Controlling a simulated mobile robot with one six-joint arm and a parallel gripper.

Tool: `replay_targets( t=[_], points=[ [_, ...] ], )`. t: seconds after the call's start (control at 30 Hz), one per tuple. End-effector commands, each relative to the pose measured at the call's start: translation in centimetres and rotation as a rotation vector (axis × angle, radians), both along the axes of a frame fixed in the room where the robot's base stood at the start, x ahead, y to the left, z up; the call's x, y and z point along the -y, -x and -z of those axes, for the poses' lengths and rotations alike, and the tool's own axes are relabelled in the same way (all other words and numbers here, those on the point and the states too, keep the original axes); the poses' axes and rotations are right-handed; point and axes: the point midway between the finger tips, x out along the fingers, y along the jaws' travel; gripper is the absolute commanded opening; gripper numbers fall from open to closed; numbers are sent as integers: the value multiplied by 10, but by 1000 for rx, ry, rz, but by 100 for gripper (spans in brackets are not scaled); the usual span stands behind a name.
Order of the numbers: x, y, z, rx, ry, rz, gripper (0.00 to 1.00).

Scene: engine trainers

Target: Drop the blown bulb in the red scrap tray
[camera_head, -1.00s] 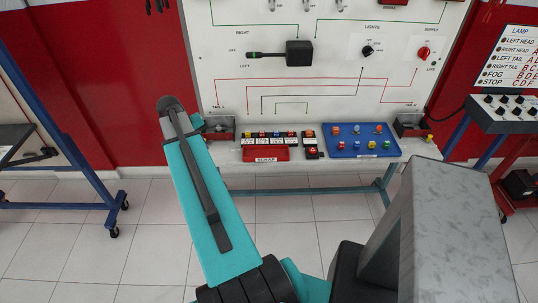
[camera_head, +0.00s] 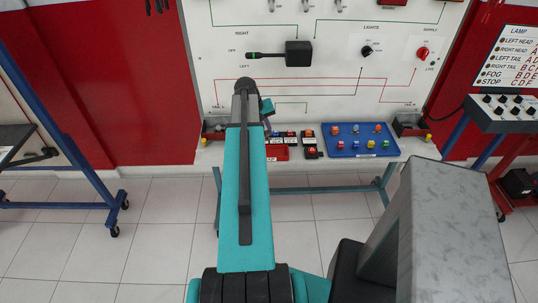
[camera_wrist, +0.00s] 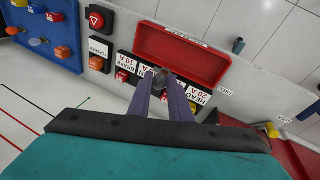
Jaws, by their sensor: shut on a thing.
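My gripper (camera_wrist: 163,84) is shut on a small dark grey piece, which I take to be the blown bulb (camera_wrist: 160,76); the fingers hide much of it. The red scrap tray (camera_wrist: 158,57) is an open, shallow box just beyond the fingertips in the wrist view, and looks empty. The bulb shows nearer than the tray's edge, over the row of labelled fuses; its height is hard to tell.
Labelled fuses (camera_wrist: 123,74) line the bench beside the tray. A blue tray (camera_head: 361,148) with several coloured parts is to the right. A small dark cylinder (camera_wrist: 238,46) shows past the tray. A lamp housing (camera_head: 411,124) stands at the bench's right end.

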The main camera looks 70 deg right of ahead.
Motion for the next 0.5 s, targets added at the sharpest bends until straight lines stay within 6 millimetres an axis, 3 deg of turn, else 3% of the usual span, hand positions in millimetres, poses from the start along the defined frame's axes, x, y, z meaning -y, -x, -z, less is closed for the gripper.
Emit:
replay_targets(
  t=[0.5],
  points=[
    [0, 1, 3, 0, 0, 1, 0]
  ],
)
